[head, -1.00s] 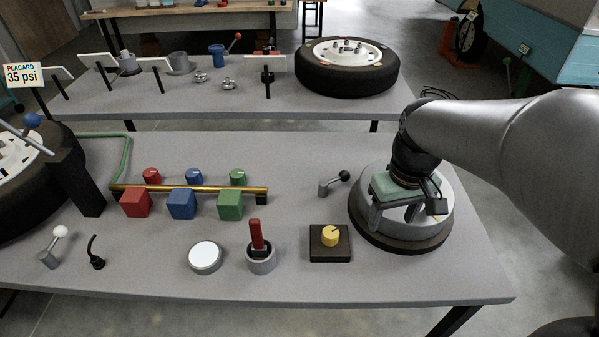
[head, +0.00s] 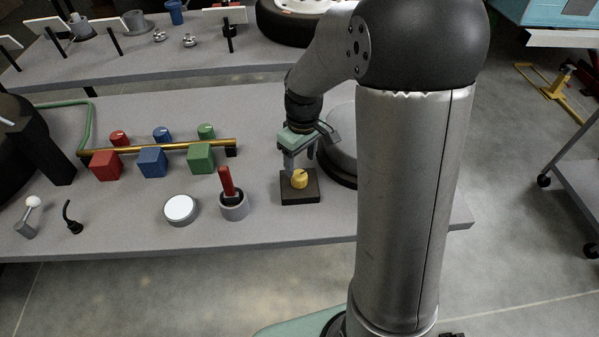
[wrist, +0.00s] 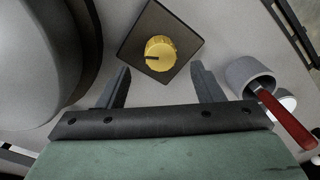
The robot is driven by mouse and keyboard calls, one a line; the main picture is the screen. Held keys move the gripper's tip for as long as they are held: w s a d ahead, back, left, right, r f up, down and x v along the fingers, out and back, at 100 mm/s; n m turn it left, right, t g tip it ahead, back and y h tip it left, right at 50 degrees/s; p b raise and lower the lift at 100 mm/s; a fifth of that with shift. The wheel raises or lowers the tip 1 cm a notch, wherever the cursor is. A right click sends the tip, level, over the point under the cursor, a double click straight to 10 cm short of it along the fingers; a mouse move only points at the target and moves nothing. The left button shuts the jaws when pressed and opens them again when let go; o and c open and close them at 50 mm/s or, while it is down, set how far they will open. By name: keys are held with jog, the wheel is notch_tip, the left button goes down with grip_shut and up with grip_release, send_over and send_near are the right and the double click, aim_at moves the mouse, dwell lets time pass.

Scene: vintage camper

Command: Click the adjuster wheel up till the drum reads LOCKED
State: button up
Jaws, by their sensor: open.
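My gripper (head: 299,160) points down over the black square base with the yellow knob (head: 299,180), fingers apart and empty. In the wrist view, the yellow knob (wrist: 160,53) with a dark pointer line lies ahead of the gap between the fingertips (wrist: 160,70). I see no contact with it. A large grey round drum on a dark ring (head: 340,140) stands just right of the gripper, partly hidden by my arm; its side also shows at the left of the wrist view (wrist: 40,60). No adjuster wheel and no LOCKED reading can be made out.
A grey cup with a red handle (head: 233,206) and a white-topped disc (head: 180,209) stand left of the knob. Red, blue and green blocks (head: 152,162) sit by a brass rail (head: 170,147). The table's front strip is clear.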

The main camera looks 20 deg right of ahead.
aim_at(300, 175)
notch_tip(300, 175, down, 6)
jog(key=shift+a+r, duration=0.1)
jog(key=shift+r, duration=0.05)
jog(key=c, duration=1)
